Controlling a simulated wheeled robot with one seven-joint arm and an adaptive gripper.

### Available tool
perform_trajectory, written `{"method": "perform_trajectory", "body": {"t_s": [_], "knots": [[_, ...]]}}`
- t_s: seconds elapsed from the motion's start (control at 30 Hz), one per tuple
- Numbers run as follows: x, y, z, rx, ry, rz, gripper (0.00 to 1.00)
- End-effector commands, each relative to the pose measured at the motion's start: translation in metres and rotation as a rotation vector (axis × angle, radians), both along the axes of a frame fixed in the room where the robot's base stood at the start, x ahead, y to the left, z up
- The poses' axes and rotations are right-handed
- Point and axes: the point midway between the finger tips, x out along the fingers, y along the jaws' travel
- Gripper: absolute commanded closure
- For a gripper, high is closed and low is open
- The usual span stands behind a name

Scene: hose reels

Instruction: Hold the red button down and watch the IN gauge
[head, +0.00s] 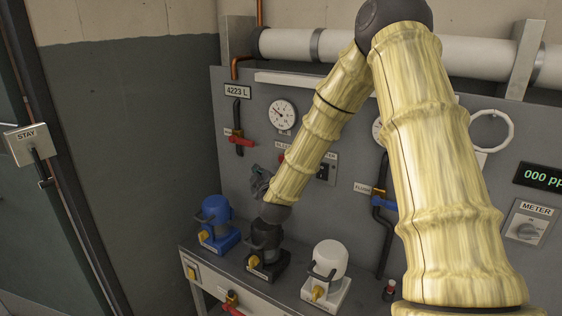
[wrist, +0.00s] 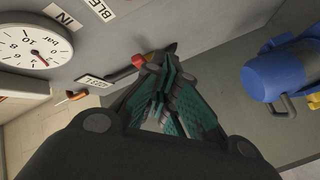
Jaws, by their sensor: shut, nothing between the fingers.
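The IN gauge (head: 283,113) is a round white dial on the grey panel. It is close in the wrist view (wrist: 35,45), turned on its side, with an IN label beside it; its red needle is visible but I cannot read an exact value. My gripper (head: 261,183) is shut and empty in front of the panel, below the gauge and well left of that button. Its closed fingers (wrist: 165,78) show in the wrist view.
Blue (head: 215,222), black (head: 267,244) and white (head: 328,270) units with yellow knobs stand on the bench below my gripper. My arm hides the panel's middle.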

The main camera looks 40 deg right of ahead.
Motion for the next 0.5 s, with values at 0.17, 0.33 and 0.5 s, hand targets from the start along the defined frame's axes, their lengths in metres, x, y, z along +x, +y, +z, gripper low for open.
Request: {"method": "perform_trajectory", "body": {"t_s": [0.17,0.33,0.5], "knots": [[0.006,-0.013,0.001,0.001,-0.002,-0.001,1.00],[0.013,-0.030,0.000,0.001,-0.002,0.000,1.00],[0.021,-0.047,0.000,0.001,-0.001,0.001,1.00]]}}
